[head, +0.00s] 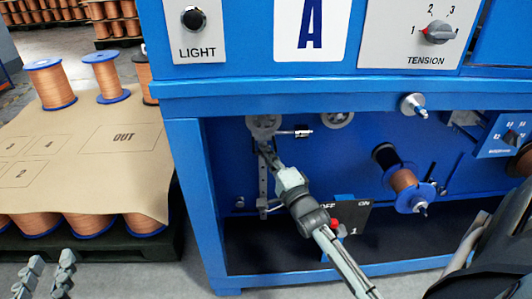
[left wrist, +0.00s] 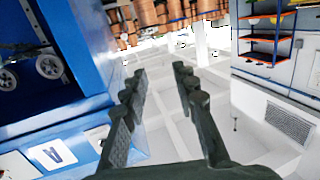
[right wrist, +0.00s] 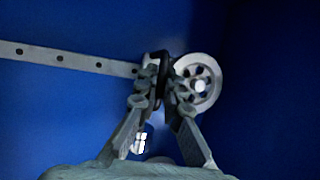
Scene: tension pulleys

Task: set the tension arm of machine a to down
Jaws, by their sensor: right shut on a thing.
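Machine a (head: 311,85) is the blue cabinet with the letter A on its front. In its open bay a grey perforated bar (head: 263,185) hangs roughly upright below a pale pulley wheel (head: 262,122). My right gripper (head: 265,147) reaches into the bay at the top of this bar. In the right wrist view, my right gripper (right wrist: 160,78) is shut on a dark end piece of the tension arm, beside the spoked pulley (right wrist: 198,85); the fingers partly hide it. The perforated bar (right wrist: 75,61) runs off to the left there. My left gripper (head: 45,275) is open and empty, outside the machine.
A second pulley (head: 337,118), a copper spool (head: 405,182) and a red-buttoned ON/OFF switch box (head: 350,222) are in the bay. The tension knob (head: 437,32) is above. A pallet with copper spools under a cardboard sheet (head: 90,170) stands left of the machine.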

